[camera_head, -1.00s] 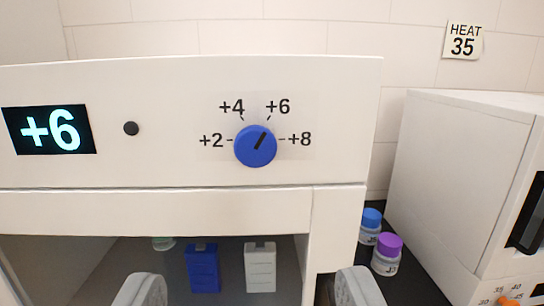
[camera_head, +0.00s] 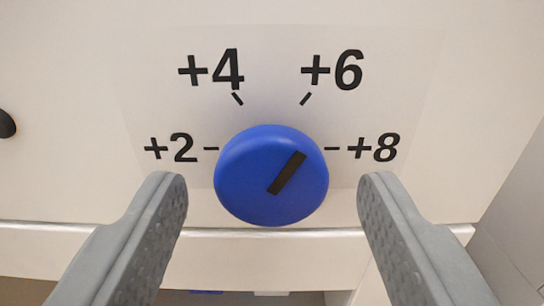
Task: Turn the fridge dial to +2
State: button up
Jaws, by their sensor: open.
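The blue fridge dial (camera_head: 246,186) is in the middle of the view, on the white fridge panel (camera_head: 90,90). Its black pointer mark (camera_head: 286,174) tilts up and to the right, toward the +6 label (camera_head: 332,70). The +2 label (camera_head: 170,147) is left of the dial, +4 (camera_head: 212,68) is above left, and +8 (camera_head: 374,147) is to the right. My gripper (camera_head: 272,190) is open, with one grey finger on each side of the dial. Both fingers show a gap to the dial.
A black round knob or button (camera_head: 6,124) is at the left edge of the panel. The panel's lower edge runs below the dial, with a blue item (camera_head: 206,292) partly showing beneath. The panel around the dial is flat and clear.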

jog(key=shift+w, duration=0.3)
jog(key=shift+c, duration=0.5)
jog(key=c, duration=0.9)
jog(key=shift+o, duration=0.2)
